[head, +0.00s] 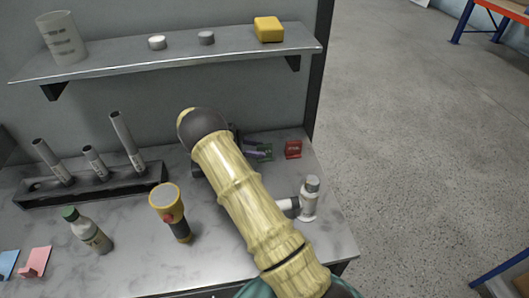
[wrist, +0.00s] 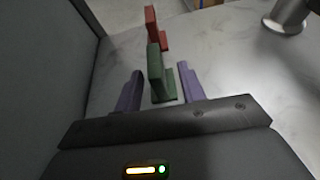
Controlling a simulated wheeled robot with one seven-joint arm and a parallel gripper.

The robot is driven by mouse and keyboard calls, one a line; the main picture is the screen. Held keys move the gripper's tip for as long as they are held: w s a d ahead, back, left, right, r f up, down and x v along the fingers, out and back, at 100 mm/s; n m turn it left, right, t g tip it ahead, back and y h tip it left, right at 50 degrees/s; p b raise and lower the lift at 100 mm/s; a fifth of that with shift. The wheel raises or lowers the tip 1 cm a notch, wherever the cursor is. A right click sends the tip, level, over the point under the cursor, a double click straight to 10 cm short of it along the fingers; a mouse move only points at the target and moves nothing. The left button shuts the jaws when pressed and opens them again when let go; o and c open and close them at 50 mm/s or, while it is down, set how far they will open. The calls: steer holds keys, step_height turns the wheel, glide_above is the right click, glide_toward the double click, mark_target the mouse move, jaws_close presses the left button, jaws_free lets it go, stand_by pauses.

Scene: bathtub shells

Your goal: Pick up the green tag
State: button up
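The green tag (wrist: 156,73) stands upright on the counter in the wrist view, with a foot reaching to the right. My gripper (wrist: 158,78) is open, with one purple finger on each side of the green tag's lower part. A gap shows between the tag and each finger. In the head view, the green tag (head: 265,151) is partly hidden beside a purple finger, and my arm covers most of the gripper.
A red tag (head: 293,149) stands just beyond the green one. A wall runs close along the left in the wrist view.

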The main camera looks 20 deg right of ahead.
mark_target(270, 156)
steer(key=shift+p+x, duration=0.8)
steer(key=shift+x, duration=1.75)
steer(key=shift+w+d+r, duration=0.1)
steer(key=shift+w+r, duration=0.05)
jaws_close()
